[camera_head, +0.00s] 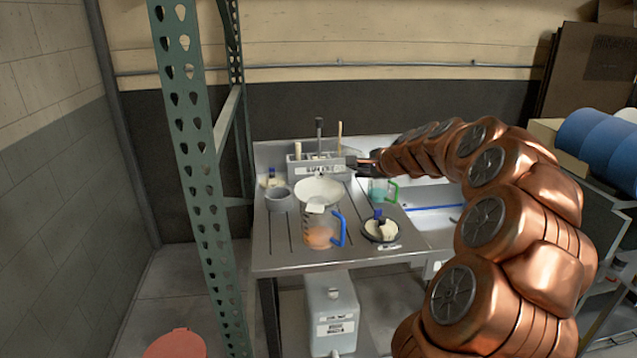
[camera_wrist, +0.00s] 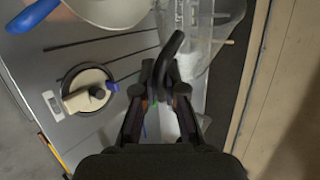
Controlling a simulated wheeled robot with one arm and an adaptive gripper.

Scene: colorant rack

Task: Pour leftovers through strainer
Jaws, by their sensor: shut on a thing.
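A pale strainer bowl (camera_head: 318,188) sits over a clear jug (camera_head: 318,235) with a blue handle and orange liquid low inside. Both are partly seen in the wrist view, with the strainer (camera_wrist: 112,8) and blue handle (camera_wrist: 32,14) at upper left. My gripper (camera_head: 364,165) is right of and behind the strainer, above the table. It is shut on a dark curved thing (camera_wrist: 172,48) between its fingers; I cannot tell what that belongs to. A clear jug with a green handle (camera_head: 393,191) and teal liquid stands just below my gripper, partly hidden.
A grey caddy (camera_head: 313,165) with upright tools stands at the back. A small grey cup (camera_head: 279,199) is left of the strainer. A green perforated post (camera_head: 190,130) rises at the left. A sink is at right.

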